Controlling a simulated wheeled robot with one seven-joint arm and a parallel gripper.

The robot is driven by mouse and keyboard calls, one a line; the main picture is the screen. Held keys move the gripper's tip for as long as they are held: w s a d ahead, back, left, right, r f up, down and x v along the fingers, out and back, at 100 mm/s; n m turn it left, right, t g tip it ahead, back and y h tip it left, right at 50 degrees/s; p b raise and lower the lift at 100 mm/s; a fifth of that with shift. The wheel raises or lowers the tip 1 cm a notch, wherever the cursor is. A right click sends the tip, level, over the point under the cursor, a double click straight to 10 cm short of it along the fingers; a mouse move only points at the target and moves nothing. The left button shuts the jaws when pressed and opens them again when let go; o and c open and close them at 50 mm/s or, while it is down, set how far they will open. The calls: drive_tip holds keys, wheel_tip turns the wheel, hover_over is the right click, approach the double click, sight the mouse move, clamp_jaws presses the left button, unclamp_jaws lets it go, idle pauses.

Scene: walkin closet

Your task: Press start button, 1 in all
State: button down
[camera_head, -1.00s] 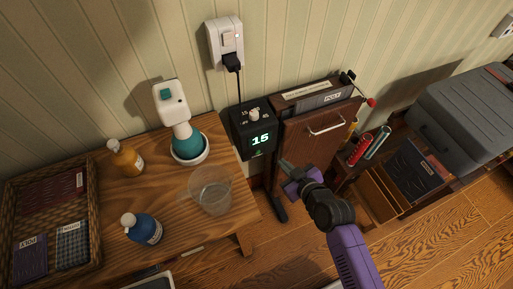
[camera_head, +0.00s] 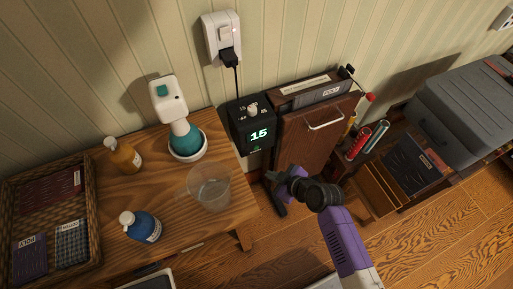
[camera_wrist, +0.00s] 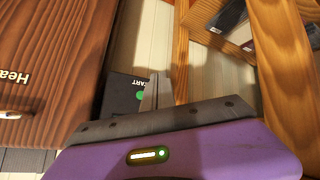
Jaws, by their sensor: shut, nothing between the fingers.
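The green start button (camera_wrist: 141,96) sits on a black panel (camera_wrist: 122,90) marked START in the wrist view. The same view shows my gripper's fingers (camera_wrist: 156,92) closed together, just right of the button and partly over the panel; I cannot tell whether they touch it. In the head view, the black control box (camera_head: 252,122) has a knob on top and a lit "15" on its front. It is beside a brown wooden press (camera_head: 316,128). My purple gripper (camera_head: 277,178) is below the box, in front of the press's lower left; the button is not distinguishable there.
A wooden table (camera_head: 170,190) at left holds a basket (camera_head: 95,215), a teal-and-white device (camera_head: 178,125), a clear cup (camera_head: 208,188) and bottles. A wooden rack (camera_head: 375,190) and a grey case (camera_head: 465,110) stand at right. A cord runs from the wall socket (camera_head: 222,40) towards the box.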

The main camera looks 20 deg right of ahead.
drive_tip(key=w+b, duration=0.2)
drive_tip(key=w, duration=0.6)
drive_tip(key=shift+w, duration=0.2)
idle(1.9)
drive_tip(key=shift+w+b, duration=0.25)
drive_tip(key=shift+b, duration=0.1)
drive_tip(key=shift+w, duration=0.35)
idle(0.6)
drive_tip(key=shift+s, duration=0.8)
drive_tip(key=shift+s+p, duration=0.8)
drive_tip(key=shift+s, duration=1.7)
